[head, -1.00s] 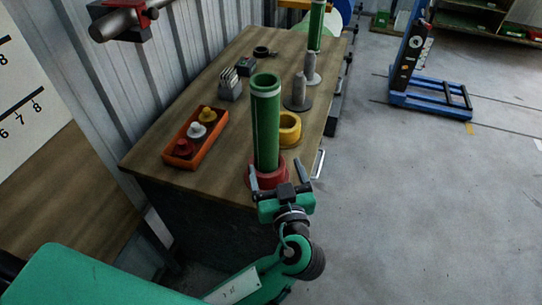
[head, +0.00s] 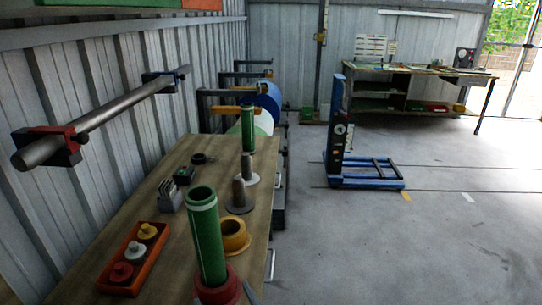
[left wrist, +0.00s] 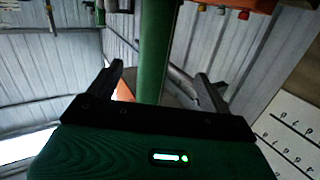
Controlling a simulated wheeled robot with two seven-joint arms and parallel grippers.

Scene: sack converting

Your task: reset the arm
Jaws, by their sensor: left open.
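My left gripper (left wrist: 160,78) is open. In the left wrist view its two dark fingers stand apart, with the green tube (left wrist: 153,50) seen between and beyond them; I cannot tell whether they touch it. In the head view only a grey fingertip of this gripper (head: 249,292) shows at the bottom edge, beside the red ring base (head: 226,292). The green tube (head: 206,240) stands upright in that red base at the near end of the workbench (head: 165,250). My right gripper is not in view.
On the bench are an orange tray (head: 113,272) with small knobbed weights, a yellow ring (head: 235,238), grey posts on discs (head: 240,200) and another green tube (head: 248,128). A steel bar (head: 110,108) hangs on the left wall. A blue lifter (head: 365,180) stands right on open floor.

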